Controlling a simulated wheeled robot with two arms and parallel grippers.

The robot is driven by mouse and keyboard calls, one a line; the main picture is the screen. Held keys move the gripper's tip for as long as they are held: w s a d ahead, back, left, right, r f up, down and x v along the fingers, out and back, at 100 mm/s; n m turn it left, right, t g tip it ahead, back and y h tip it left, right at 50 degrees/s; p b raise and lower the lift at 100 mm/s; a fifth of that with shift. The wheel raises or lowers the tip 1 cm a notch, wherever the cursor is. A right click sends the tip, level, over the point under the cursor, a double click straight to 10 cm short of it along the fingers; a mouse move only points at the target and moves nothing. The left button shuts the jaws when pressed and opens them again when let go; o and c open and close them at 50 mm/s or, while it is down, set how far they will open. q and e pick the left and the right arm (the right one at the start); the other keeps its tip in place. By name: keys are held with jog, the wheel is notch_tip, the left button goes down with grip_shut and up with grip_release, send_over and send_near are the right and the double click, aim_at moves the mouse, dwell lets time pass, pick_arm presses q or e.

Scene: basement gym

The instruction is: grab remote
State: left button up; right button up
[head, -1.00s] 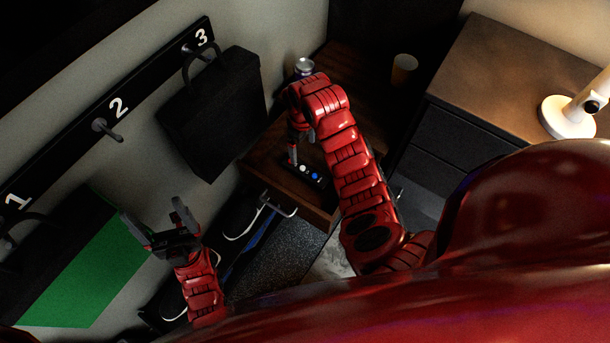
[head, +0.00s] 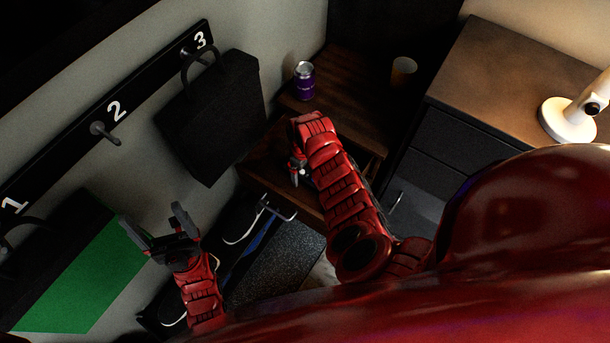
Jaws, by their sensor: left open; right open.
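The remote, a dark bar with white and blue buttons a second ago, is now almost wholly hidden behind my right gripper and forearm. It lay in the open wooden drawer (head: 262,172) below the cabinet top. My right gripper (head: 297,178) is over that drawer, pointing down. It is open, but its fingers are small and partly covered, so I cannot tell how they sit around the remote. My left gripper (head: 150,220) is open and empty, in front of the green panel, well away from the drawer.
A purple can (head: 304,82) and a tan cup (head: 403,72) stand on the wooden cabinet top (head: 350,95). A black bag (head: 212,115) hangs left of the drawer. A green panel (head: 85,270) hangs at left. A white lamp (head: 567,118) stands on the right cabinet.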

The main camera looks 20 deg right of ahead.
grip_shut()
dwell(0.5)
jog(key=shift+w+r, duration=0.1)
